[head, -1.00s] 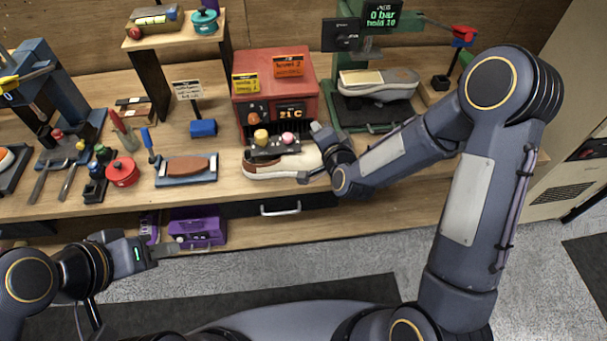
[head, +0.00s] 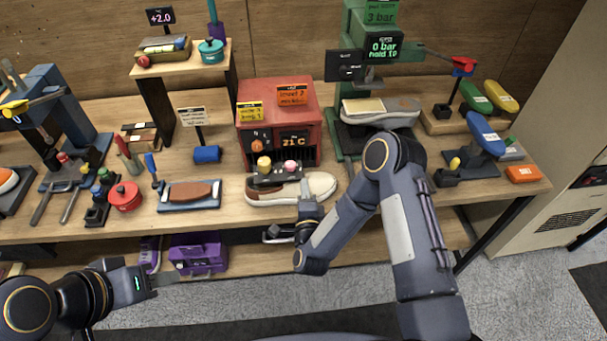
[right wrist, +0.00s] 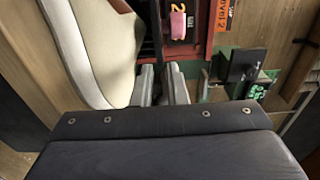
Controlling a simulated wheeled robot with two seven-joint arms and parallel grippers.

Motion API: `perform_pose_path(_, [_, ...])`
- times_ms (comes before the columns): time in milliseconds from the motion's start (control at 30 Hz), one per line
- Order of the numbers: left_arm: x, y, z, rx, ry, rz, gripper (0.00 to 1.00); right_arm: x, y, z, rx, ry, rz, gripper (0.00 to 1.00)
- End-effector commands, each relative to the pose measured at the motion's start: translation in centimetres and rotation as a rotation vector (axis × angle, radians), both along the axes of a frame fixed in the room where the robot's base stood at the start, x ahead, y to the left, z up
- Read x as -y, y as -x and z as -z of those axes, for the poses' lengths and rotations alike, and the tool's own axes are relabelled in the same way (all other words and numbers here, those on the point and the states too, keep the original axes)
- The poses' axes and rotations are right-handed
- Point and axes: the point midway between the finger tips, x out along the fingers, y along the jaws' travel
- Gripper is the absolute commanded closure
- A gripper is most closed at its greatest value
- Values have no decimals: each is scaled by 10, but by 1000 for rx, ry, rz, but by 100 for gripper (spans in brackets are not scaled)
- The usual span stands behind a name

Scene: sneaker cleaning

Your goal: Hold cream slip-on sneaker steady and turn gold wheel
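The cream slip-on sneaker (head: 318,185) lies on the bench in front of the red machine (head: 279,99), its toe to the right. A yellow-gold knob (head: 263,162) and a pink knob (head: 291,164) stand on a dark block above the sneaker. I cannot tell which part is the gold wheel. My right gripper (right wrist: 161,88) is beside the sneaker, its fingers apart by a narrow gap with nothing between. My left gripper (head: 155,279) is away from the bench at lower left; its finger opening is unclear.
A brown piece on a blue tray (head: 188,194) and a red pot (head: 125,196) stand left of the sneaker. A green press (head: 357,60) with another shoe (head: 380,111) stands behind right. A purple box (head: 198,253) sits on the lower shelf. Floor in front is clear.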

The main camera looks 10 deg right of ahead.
Motion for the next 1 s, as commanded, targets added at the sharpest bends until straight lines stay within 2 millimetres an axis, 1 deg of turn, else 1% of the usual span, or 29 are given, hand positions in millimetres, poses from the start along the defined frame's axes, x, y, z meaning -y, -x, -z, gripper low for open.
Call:
perform_pose_path(33, [0,0,0,0,0,0,64,1,-11,-2,5,0,3,87])
perform_pose_path(200, [0,0,0,0,0,0,64,2,-43,-1,3,1,1,87])
perform_pose_path(300, [0,0,0,0,0,0,64,3,-58,-1,3,1,1,87])
perform_pose_path(400, [0,0,0,0,0,0,64,3,-69,0,1,1,1,87])
perform_pose_path(600, [0,0,0,0,0,0,64,4,-78,0,-1,2,-1,87])
perform_pose_path(833, [0,0,0,0,0,0,64,4,-79,0,-1,2,-1,87])
perform_pose_path(867, [0,0,0,0,0,0,64,4,-79,0,-1,2,-1,90])
perform_pose_path(933, [0,0,0,0,0,0,64,4,-78,0,-1,2,-1,99])
perform_pose_path(1000, [0,0,0,0,0,0,64,4,-78,0,-1,2,-1,100])
